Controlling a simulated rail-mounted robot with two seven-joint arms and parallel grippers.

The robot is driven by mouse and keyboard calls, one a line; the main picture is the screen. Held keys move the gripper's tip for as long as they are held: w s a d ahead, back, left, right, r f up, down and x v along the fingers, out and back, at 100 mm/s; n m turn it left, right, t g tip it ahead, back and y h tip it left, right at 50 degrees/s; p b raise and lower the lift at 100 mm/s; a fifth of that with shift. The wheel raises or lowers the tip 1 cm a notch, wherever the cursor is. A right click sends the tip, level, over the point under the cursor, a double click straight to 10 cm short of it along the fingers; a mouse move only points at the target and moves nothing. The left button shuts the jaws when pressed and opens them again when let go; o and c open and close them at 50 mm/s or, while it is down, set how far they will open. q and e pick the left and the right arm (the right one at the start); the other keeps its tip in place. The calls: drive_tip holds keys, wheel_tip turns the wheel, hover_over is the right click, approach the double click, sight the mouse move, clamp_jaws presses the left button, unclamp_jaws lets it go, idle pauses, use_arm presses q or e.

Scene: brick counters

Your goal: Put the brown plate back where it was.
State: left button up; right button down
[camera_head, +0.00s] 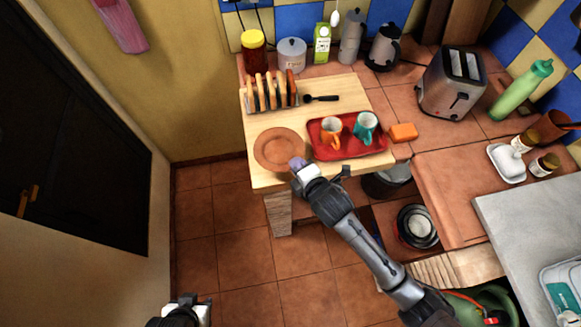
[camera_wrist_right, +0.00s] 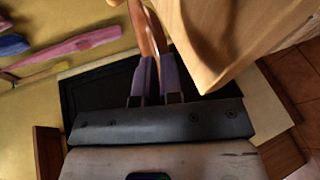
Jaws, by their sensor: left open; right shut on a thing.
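The brown plate (camera_head: 279,148) lies level at the front left of the small wooden table (camera_head: 262,178). I cannot tell whether it touches the top or is just above it. My right gripper (camera_head: 298,164) is at the plate's near right rim and is shut on it. The right wrist view shows the purple fingers (camera_wrist_right: 155,80) pinching the plate's edge (camera_wrist_right: 146,30), beside the table's wooden edge (camera_wrist_right: 225,45). My left gripper (camera_head: 190,305) is low at the bottom of the head view, open and away from the table.
Right of the plate is a red tray (camera_head: 347,154) with an orange mug (camera_head: 331,132) and a teal mug (camera_head: 365,127). Behind it stands a toast rack (camera_head: 270,92) with toast. An orange block (camera_head: 403,132) and toaster (camera_head: 452,82) are further right. Floor (camera_head: 235,240) left of the table is clear.

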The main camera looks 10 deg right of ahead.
sight(291, 172)
drive_tip(key=x, duration=0.3)
drive_tip(key=shift+a+f, duration=0.15)
drive_tip(key=shift+f, duration=0.15)
drive_tip(key=shift+f+b, duration=0.75)
drive_tip(key=shift+f, duration=1.3)
drive_tip(key=shift+f, duration=0.1)
drive_tip(key=c, duration=1.6)
unclamp_jaws()
drive_tip(key=shift+o, duration=0.2)
drive_tip(key=shift+s, duration=0.25)
drive_tip(key=p+v, duration=0.2)
drive_tip(key=v, duration=0.9)
drive_tip(key=shift+s, duration=0.25)
